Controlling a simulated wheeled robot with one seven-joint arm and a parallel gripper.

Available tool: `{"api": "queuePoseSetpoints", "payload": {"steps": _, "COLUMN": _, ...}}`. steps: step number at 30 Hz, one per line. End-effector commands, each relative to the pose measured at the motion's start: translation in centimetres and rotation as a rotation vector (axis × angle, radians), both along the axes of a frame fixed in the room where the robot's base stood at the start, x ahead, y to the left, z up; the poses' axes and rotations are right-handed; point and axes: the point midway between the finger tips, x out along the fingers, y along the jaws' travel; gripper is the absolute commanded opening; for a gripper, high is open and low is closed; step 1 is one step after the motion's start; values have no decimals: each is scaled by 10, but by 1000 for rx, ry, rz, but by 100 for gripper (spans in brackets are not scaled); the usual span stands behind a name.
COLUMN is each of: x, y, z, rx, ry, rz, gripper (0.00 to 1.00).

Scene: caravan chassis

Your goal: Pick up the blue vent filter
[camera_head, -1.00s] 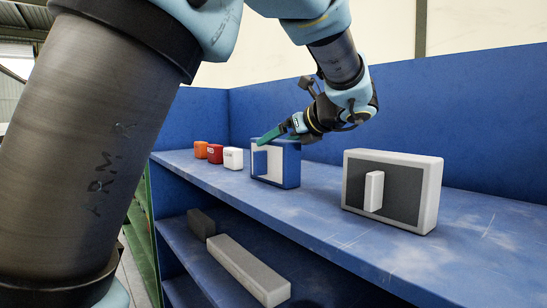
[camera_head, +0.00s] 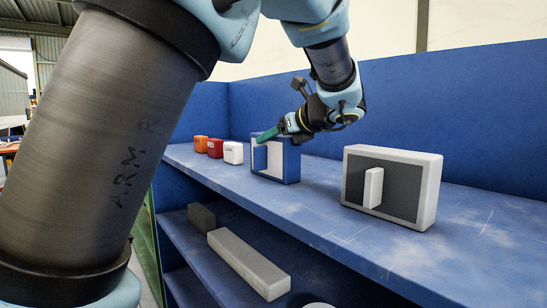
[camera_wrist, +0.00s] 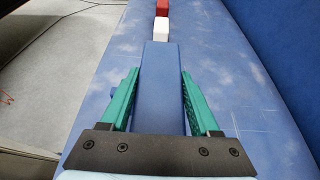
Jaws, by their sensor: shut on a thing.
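The blue vent filter (camera_head: 292,163) is a blue box with a white front panel and a blue tab. It stands upright on the top shelf, in the middle of the head view. My gripper (camera_head: 268,136) reaches it from the upper right, with green fingers at its top. In the wrist view the filter's blue top (camera_wrist: 160,90) lies between the two fingers of my gripper (camera_wrist: 160,74), which is shut on it. The far finger is mostly hidden in the head view. I see no clear gap under the filter.
Orange (camera_head: 201,144), red (camera_head: 215,148) and white (camera_head: 233,153) small boxes stand left of the filter. A larger white box with a dark panel (camera_head: 409,187) stands to the right. The blue back wall (camera_head: 440,110) is close behind. A long grey block (camera_head: 247,264) lies on the lower shelf.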

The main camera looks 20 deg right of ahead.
Motion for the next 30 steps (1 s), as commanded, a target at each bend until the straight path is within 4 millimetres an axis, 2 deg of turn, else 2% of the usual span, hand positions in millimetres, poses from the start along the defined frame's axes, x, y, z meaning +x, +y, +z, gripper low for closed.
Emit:
{"api": "queuePoseSetpoints", "payload": {"steps": 1, "x": 0, "y": 0, "z": 0, "rx": 0, "ry": 0, "rz": 0, "gripper": 32}}
{"api": "queuePoseSetpoints", "payload": {"steps": 9, "x": 0, "y": 0, "z": 0, "rx": 0, "ry": 0, "rz": 0, "gripper": 2}}
{"api": "queuePoseSetpoints", "payload": {"steps": 16, "x": 0, "y": 0, "z": 1, "rx": -1, "ry": 0, "rz": 0, "gripper": 1}}
{"api": "queuePoseSetpoints", "payload": {"steps": 20, "x": 1, "y": -1, "z": 11, "rx": -6, "ry": -2, "rz": -1, "gripper": 1}}
{"api": "queuePoseSetpoints", "payload": {"steps": 30, "x": 1, "y": 0, "z": 75, "rx": -5, "ry": -3, "rz": 1, "gripper": 1}}
